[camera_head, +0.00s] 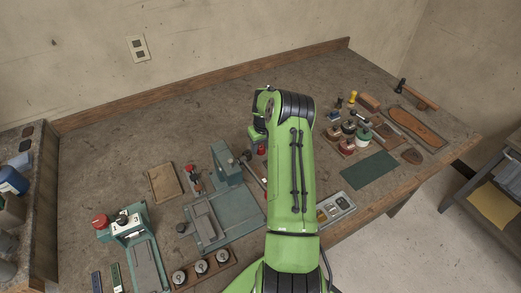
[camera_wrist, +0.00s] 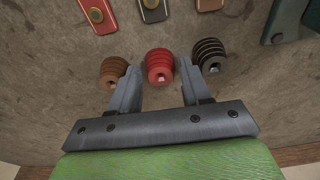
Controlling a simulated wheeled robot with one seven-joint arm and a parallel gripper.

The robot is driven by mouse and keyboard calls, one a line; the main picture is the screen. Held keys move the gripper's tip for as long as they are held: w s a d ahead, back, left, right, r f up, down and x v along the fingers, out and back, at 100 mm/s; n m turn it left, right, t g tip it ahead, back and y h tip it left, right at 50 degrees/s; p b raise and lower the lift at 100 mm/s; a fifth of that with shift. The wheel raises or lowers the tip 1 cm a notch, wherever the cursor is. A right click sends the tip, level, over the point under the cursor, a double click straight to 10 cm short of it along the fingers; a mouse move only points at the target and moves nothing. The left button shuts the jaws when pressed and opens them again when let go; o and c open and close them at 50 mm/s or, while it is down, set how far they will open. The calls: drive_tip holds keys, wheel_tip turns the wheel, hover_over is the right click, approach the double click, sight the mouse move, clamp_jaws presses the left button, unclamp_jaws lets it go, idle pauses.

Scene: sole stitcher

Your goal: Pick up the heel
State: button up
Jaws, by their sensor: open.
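A small dark brown rounded piece (camera_head: 411,156), which looks like the heel, lies flat on the workbench (camera_head: 110,150) at the right, just below a long brown sole (camera_head: 417,127). It is not in the wrist view. My gripper (camera_wrist: 159,66) is open in the wrist view, its two grey fingers apart and nothing held. A red ribbed spool (camera_wrist: 160,66) shows between and just beyond the fingertips; I cannot tell whether they touch it. In the head view my green arm hides most of the gripper, which is well left of the brown piece.
A brown spool (camera_wrist: 112,72) and a black spool (camera_wrist: 209,55) flank the red one. A green mat (camera_head: 369,171) and several jars (camera_head: 349,127) lie near the brown piece. A teal stitching machine (camera_head: 228,165) stands left of my arm. The back left bench is clear.

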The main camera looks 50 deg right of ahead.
drive_tip(key=shift+r, duration=0.1)
drive_tip(key=c, duration=0.8)
